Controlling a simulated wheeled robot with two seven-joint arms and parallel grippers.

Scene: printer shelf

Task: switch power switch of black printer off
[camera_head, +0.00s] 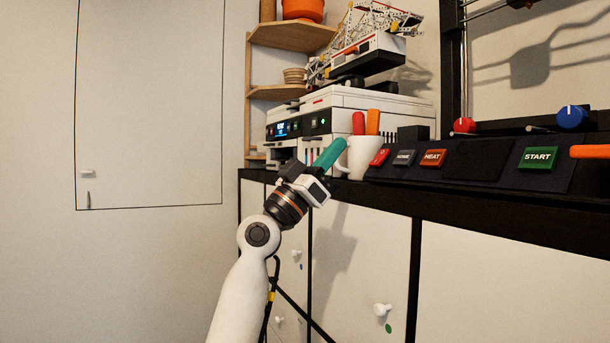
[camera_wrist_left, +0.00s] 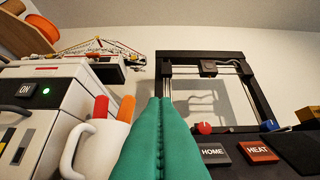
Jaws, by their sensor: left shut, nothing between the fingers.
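The black printer (camera_head: 455,70) is an open frame at the right, with a dark control panel (camera_head: 480,160) along its front. A red button (camera_head: 380,157) with a white mark sits at the panel's left end, beside the mug; whether it is on or off is too small to tell. My left gripper (camera_head: 335,150) has teal fingers, shut and empty, in front of the white mug and left of the red button. In the left wrist view the fingers (camera_wrist_left: 160,105) point toward the black frame (camera_wrist_left: 158,75) and cover the panel's left end. My right gripper does not show.
A white mug (camera_head: 358,160) with red and orange handles stands right beside my fingers. A white printer (camera_head: 345,105) with a lit display is behind it. HOME (camera_head: 404,158), HEAT (camera_head: 433,158) and START (camera_head: 538,157) buttons line the panel. An orange thing (camera_head: 590,151) enters at right.

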